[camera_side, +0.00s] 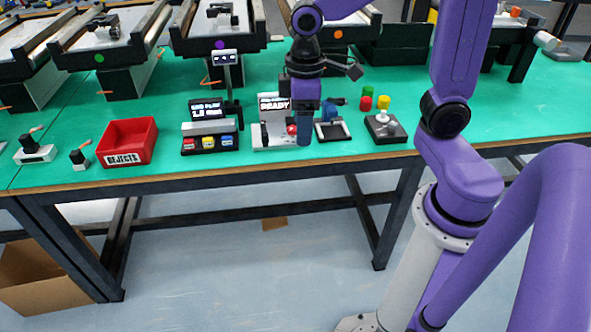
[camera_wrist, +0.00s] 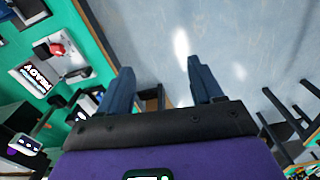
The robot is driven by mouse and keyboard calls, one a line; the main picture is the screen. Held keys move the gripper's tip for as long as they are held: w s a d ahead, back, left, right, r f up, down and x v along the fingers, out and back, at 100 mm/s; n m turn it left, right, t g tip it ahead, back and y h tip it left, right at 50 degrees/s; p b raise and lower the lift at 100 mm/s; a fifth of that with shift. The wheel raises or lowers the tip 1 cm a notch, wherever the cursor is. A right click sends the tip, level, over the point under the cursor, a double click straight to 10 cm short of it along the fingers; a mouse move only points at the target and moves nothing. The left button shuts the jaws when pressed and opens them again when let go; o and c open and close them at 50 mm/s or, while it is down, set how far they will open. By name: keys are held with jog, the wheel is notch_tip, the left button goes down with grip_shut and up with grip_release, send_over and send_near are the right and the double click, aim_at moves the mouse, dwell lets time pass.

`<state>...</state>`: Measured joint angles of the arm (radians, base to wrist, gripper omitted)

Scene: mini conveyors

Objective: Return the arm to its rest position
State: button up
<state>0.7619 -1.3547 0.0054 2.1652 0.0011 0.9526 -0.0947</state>
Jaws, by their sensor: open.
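My gripper (camera_side: 304,138) hangs from the purple arm near the front edge of the green table (camera_side: 262,168), pointing down in the side view. In the wrist view my gripper (camera_wrist: 159,66) shows its two blue fingers spread wide apart, with nothing between them. Behind the fingers there is grey floor (camera_wrist: 225,35) and the table lies to the left. In the side view the gripper partly covers the station with the READY display (camera_side: 271,103) and its red button (camera_side: 291,130).
A red REJECTS bin (camera_side: 127,141), a device with coloured buttons (camera_side: 209,144), a small black-framed tray (camera_side: 333,131) and a pedestal with a pale knob (camera_side: 386,127) stand along the front. Coloured cylinders (camera_side: 367,103) stand behind. Mini conveyors (camera_side: 108,38) line the back. A cardboard box (camera_side: 50,280) is on the floor.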

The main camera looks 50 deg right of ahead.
jog(key=s+f+n, duration=0.1)
jog(key=s+n, duration=0.3)
jog(key=s, duration=1.1)
jog(key=shift+s+d+n, duration=0.25)
jog(key=shift+s+n, duration=0.1)
jog(key=shift+n, duration=0.05)
